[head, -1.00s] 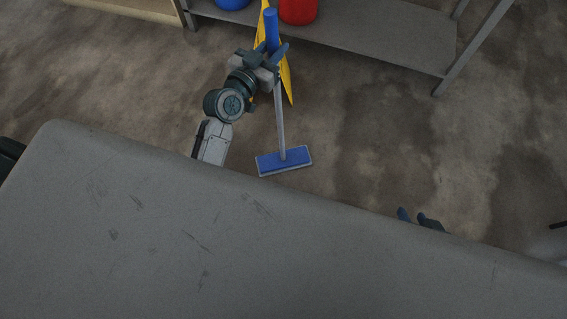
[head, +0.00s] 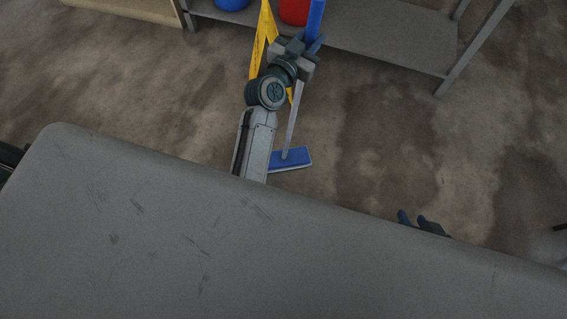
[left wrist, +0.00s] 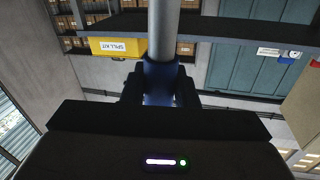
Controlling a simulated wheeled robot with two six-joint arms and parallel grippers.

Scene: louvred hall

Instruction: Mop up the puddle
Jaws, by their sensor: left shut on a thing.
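The mop has a blue grip (head: 315,20), a grey pole (head: 293,115) and a flat blue head (head: 295,157). My left gripper (head: 301,44) is shut on the mop near its blue grip. The pole leans, its top to the right of the head. The head is at the floor, its left end hidden by my arm. In the left wrist view the grey pole (left wrist: 163,30) rises from the blue grip between the fingers. My right gripper (head: 424,222) has two fingertips apart, mostly hidden by the grey surface. Dark patches (head: 385,130) mark the floor; I cannot tell the puddle's outline.
A large grey surface (head: 130,220) fills the near side. A yellow folded sign (head: 262,42) stands behind the mop. A grey shelf (head: 390,40) holds a red container (head: 294,10) and a blue one (head: 232,4). A yellow spill kit box (left wrist: 117,46) shows in the left wrist view.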

